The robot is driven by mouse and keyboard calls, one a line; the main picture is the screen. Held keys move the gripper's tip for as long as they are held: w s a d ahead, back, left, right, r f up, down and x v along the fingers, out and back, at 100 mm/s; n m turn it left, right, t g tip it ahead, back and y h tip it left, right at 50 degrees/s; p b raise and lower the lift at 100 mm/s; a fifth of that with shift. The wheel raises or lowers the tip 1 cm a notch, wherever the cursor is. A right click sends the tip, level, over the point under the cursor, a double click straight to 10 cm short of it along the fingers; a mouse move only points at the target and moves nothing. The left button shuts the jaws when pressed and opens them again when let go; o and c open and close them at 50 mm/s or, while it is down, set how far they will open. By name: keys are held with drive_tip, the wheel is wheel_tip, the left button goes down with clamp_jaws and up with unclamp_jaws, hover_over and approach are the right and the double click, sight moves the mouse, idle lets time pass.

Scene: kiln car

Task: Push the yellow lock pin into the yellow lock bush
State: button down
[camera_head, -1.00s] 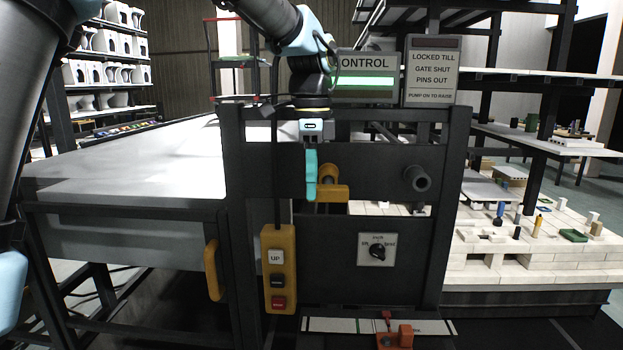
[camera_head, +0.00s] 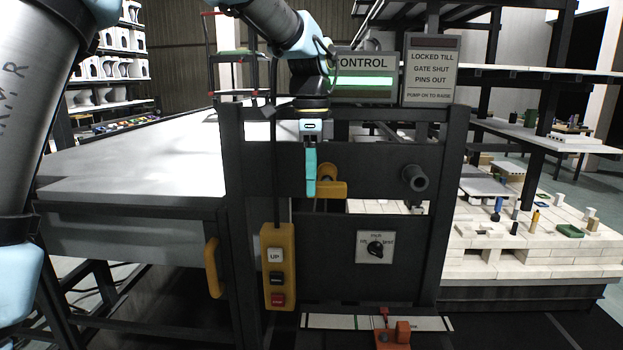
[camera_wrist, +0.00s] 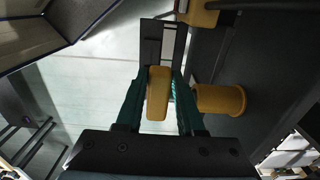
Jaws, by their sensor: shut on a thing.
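My gripper (camera_head: 311,190) points down in front of the dark gate post panel, with its teal fingers closed. In the wrist view a yellow block, which looks like the handle of the yellow lock pin (camera_wrist: 158,92), sits between the fingers (camera_wrist: 159,100). A yellow cylinder, which looks like the yellow lock bush (camera_wrist: 220,99), lies just right of the right finger. In the head view yellow parts (camera_head: 333,188) show beside and behind the fingers. The finger hides where pin and bush meet, so I cannot tell how deep the pin sits.
A yellow push-button pendant (camera_head: 278,268) hangs below left of my gripper. A dark round stub (camera_head: 414,178) sticks out of the panel at right, above a rotary switch (camera_head: 376,249). A pale table (camera_head: 130,165) lies left. An orange-red clamp (camera_head: 394,335) stands low in front.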

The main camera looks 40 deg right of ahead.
drive_tip(key=shift+w+d+p, duration=0.5)
drive_tip(key=shift+w+p, duration=0.05)
drive_tip(key=shift+p, duration=0.05)
idle(0.6)
drive_tip(key=shift+c, duration=1)
unclamp_jaws()
drive_tip(key=shift+r, duration=0.15)
drive_tip(key=shift+r+p, duration=1)
drive_tip(key=shift+r, duration=0.1)
drive_tip(key=shift+r, duration=0.25)
drive_tip(key=shift+r, duration=0.7)
drive_tip(key=shift+r, duration=0.15)
wheel_tip(320, 180, up, 11)
drive_tip(key=b, duration=0.2)
drive_tip(key=shift+f, duration=0.2)
